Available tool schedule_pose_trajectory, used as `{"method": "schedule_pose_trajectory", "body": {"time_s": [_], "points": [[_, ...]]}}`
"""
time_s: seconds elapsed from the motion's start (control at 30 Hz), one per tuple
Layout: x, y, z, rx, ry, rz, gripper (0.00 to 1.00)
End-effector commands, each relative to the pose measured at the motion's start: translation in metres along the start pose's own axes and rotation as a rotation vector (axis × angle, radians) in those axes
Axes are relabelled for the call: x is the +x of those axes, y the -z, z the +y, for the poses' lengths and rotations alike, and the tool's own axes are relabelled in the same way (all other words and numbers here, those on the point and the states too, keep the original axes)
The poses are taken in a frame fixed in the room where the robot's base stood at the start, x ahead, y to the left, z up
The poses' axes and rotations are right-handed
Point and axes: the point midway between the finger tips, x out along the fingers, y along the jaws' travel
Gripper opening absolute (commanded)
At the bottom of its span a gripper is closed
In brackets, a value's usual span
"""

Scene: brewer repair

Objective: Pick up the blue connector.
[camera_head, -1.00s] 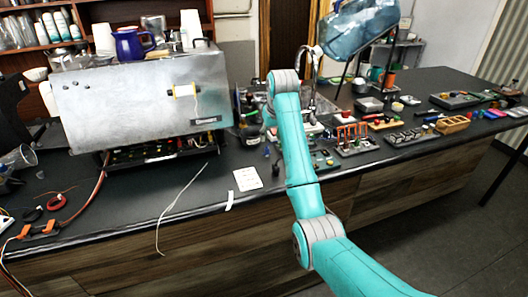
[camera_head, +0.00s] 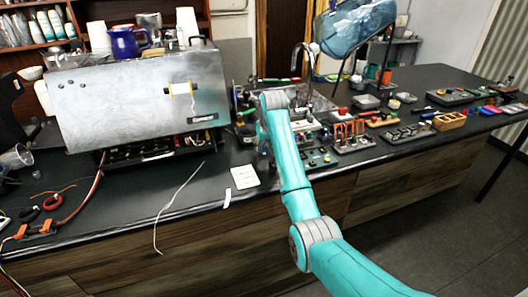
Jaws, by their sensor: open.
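I cannot make out the blue connector for certain. A small blue piece (camera_head: 430,115) lies on the right part of the counter, left of a wooden crate, but it is too small to identify. My teal arm reaches up over the counter's front edge to its grey wrist joint.
The metal brewer (camera_head: 140,98) stands at left, its lower electronics exposed. Trays of small parts (camera_head: 352,142) and a wooden crate (camera_head: 450,121) crowd the right counter. A white card (camera_head: 244,176) and loose wires lie near the front edge. A translucent blue jug (camera_head: 355,25) stands at the back.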

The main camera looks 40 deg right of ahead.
Motion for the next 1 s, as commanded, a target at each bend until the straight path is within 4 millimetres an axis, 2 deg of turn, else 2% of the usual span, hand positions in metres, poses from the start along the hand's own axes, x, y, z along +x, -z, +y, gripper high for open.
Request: {"method": "schedule_pose_trajectory", "body": {"time_s": [0.03, 0.07, 0.2, 0.23, 0.67, 1.0], "points": [[0.0, 0.0, 0.0, 0.0, 0.0, 0.0, 0.46], [0.0, 0.0, 0.0, 0.0, 0.0, 0.0, 0.41], [0.0, 0.0, 0.0, 0.0, 0.0, 0.0, 0.06], [0.0, 0.0, 0.0, 0.0, 0.0, 0.0, 0.0], [-0.006, 0.003, 0.0, 0.0, 0.0, 0.001, 0.0], [-0.06, 0.025, 0.0, 0.0, 0.0, 0.003, 0.0]]}}
